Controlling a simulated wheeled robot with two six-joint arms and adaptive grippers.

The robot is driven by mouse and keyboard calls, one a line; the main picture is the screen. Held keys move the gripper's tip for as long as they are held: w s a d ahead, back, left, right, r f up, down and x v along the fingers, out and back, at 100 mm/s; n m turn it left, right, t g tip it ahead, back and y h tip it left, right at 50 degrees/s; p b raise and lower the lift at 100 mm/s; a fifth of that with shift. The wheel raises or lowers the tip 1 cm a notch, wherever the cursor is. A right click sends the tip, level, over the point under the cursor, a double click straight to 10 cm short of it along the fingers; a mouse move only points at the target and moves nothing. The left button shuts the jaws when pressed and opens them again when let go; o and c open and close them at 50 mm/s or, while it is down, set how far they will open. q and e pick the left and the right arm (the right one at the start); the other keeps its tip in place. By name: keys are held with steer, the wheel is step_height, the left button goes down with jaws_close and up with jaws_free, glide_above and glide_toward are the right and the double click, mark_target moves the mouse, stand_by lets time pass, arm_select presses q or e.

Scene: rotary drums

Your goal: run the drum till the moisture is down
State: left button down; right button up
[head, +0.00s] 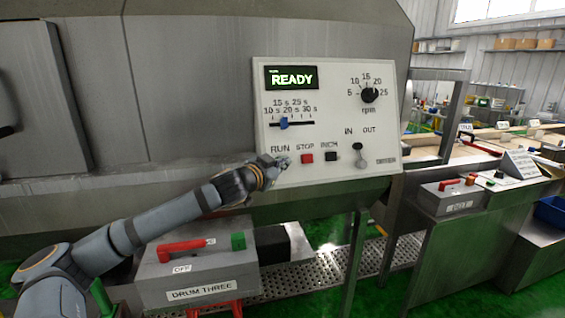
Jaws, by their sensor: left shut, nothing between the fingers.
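The control panel (384,131) on the drum housing (200,80) carries a display (292,78) that reads READY in green. Below it is a blue time slider (284,123), set left of the middle of its scale. A black rpm knob (369,95) sits at the upper right. The red STOP button (307,158) and the black INCH button (331,156) are uncovered. A lever (359,155) sits under the IN and OUT labels. My left gripper (282,162) is shut and empty, right below the RUN label. It hides the RUN button; I cannot tell whether it touches it. No moisture figure is readable.
A grey box (200,285) labelled DRUM THREE, with a red handle (182,249) and a green button (238,241), stands under my left arm. A perforated walkway (310,276) runs below the panel. Another control box (452,196) and benches stand to the right.

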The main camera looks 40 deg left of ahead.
stand_by(0.8)
arm_select(q)
steer(key=shift+w+a+f+p, duration=0.15)
steer(key=shift+w+a+p, duration=0.1)
steer(key=shift+a+p, duration=0.1)
